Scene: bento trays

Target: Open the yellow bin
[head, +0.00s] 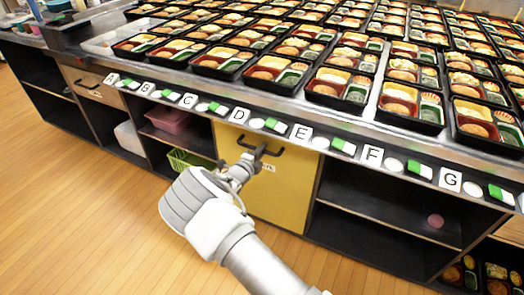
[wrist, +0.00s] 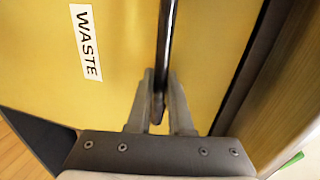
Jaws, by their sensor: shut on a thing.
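The yellow bin (head: 294,187) is a yellow front panel set in the counter, under its front edge. It appears closed, roughly flush with the counter front. A dark bar handle (head: 274,152) runs across its upper part. In the wrist view the yellow panel (wrist: 60,85) fills most of the picture, with a white label (wrist: 86,42) reading "WASTE". My gripper (head: 254,156) is at the handle. In the wrist view my gripper (wrist: 159,95) has its two fingers on either side of the dark handle (wrist: 165,40), shut on it. My arm hides the panel's lower left part.
The counter (head: 340,125) above holds many filled bento trays (head: 268,68). Open shelves flank the bin, with a green basket (head: 188,160) left and a pink ball (head: 435,221) right. The wooden floor (head: 80,200) in front is clear.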

